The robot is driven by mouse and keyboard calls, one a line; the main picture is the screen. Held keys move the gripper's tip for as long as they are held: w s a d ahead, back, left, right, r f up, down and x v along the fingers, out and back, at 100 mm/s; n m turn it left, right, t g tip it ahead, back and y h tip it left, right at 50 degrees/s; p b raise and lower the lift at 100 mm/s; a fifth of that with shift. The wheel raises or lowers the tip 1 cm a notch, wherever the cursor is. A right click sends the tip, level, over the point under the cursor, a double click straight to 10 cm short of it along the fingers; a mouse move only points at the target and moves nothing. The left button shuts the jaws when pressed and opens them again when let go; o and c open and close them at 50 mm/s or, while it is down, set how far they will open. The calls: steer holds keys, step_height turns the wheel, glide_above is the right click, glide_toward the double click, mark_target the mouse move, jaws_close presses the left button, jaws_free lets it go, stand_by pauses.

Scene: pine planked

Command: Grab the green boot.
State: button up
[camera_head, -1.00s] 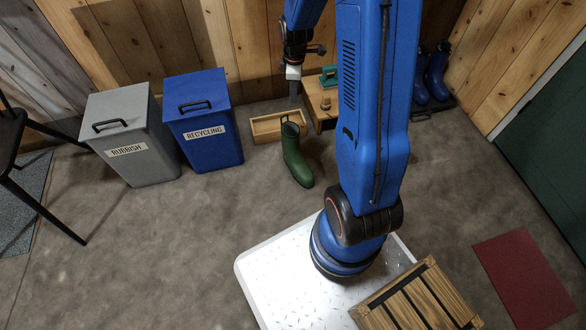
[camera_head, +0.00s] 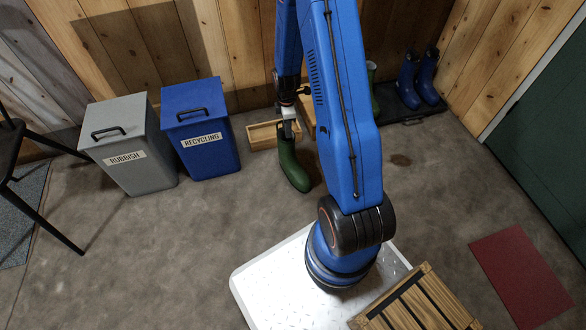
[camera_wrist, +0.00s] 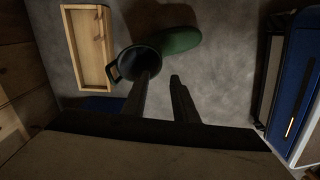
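The green boot (camera_head: 293,168) stands upright on the floor, left of my arm in the head view, with its toe toward the camera. My gripper (camera_head: 288,131) is down at the top of its shaft and hides part of the rim. In the wrist view the boot (camera_wrist: 182,40) shows its dark round opening and green toe. My gripper (camera_wrist: 163,80) has its two fingers apart there. The left finger overlaps the opening, and the right finger lies outside it on the right. I cannot tell whether either finger touches the boot.
A low wooden box (camera_head: 263,134) lies just behind the boot. A blue recycling bin (camera_head: 207,150) and a grey rubbish bin (camera_head: 128,165) stand to the left. Blue boots (camera_head: 408,82) and another green boot (camera_head: 372,82) stand on a dark tray (camera_head: 425,113) at the back right.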

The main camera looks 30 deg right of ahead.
mark_target(289, 144)
step_height(289, 144, down, 6)
steer(key=shift+r, duration=0.1)
steer(key=shift+s+d+f, duration=0.1)
steer(key=shift+d+f, duration=0.1)
steer(key=shift+f, duration=1.2)
steer(key=shift+d+f, duration=0.2)
steer(key=shift+f, duration=1.15)
jaws_close()
